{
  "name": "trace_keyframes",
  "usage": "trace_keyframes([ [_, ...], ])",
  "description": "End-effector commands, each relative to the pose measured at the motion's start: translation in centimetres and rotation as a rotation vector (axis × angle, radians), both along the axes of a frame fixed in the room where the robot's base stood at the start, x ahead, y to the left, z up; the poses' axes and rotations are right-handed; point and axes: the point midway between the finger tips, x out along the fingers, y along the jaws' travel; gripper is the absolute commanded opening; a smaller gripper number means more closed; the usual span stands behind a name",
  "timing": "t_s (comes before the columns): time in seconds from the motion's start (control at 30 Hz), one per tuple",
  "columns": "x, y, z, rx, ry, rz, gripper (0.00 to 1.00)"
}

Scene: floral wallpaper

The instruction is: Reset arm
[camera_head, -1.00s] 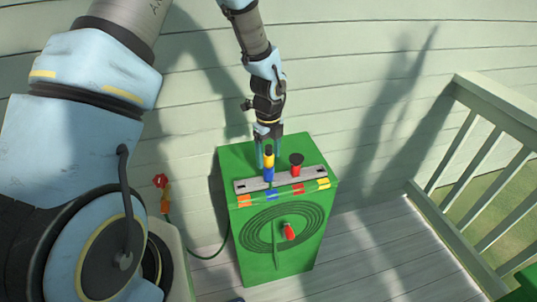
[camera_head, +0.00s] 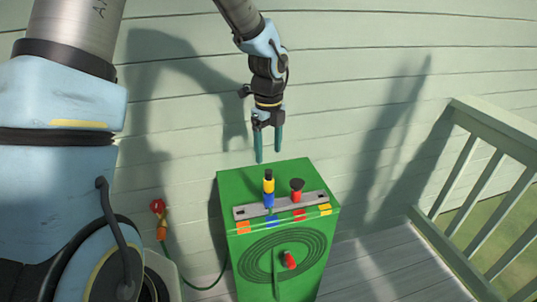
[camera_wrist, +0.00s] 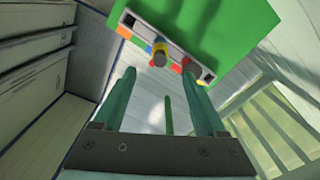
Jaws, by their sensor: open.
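My gripper (camera_head: 268,157) is open and empty. Its two green fingers point down, above and behind the green box (camera_head: 232,192) in the head view. On the box top, a grey slotted plate (camera_head: 282,206) holds a yellow and blue peg with a black tip (camera_head: 268,186) and a red peg with a wide black top (camera_head: 297,188). Both pegs stand upright, apart from the fingers. In the wrist view, the gripper fingers (camera_wrist: 165,90) frame the view, with the box (camera_wrist: 215,25) and its pegs at the top.
The box front has a spiral groove and a red-tipped handle (camera_head: 289,259). A red valve with a green hose (camera_head: 158,207) is left of the box. A siding wall (camera_head: 350,60) stands behind. A railing (camera_head: 460,170) is at right, with bare decking (camera_head: 385,265) before it.

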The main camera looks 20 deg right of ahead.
Motion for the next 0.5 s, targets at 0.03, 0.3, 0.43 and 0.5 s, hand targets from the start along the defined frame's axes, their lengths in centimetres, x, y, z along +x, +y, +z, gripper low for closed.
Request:
trace_keyframes([
  [0.03, 0.0, 0.0, 0.0, 0.0, 0.0, 0.0, 0.74],
  [0.3, 0.0, 0.0, 0.0, 0.0, 0.0, 0.0, 0.74],
  [0.43, 0.3, 0.9, 0.2, 0.001, -0.004, 0.058, 0.74],
  [0.5, 0.7, 2.6, 0.7, 0.002, -0.01, 0.175, 0.74],
])
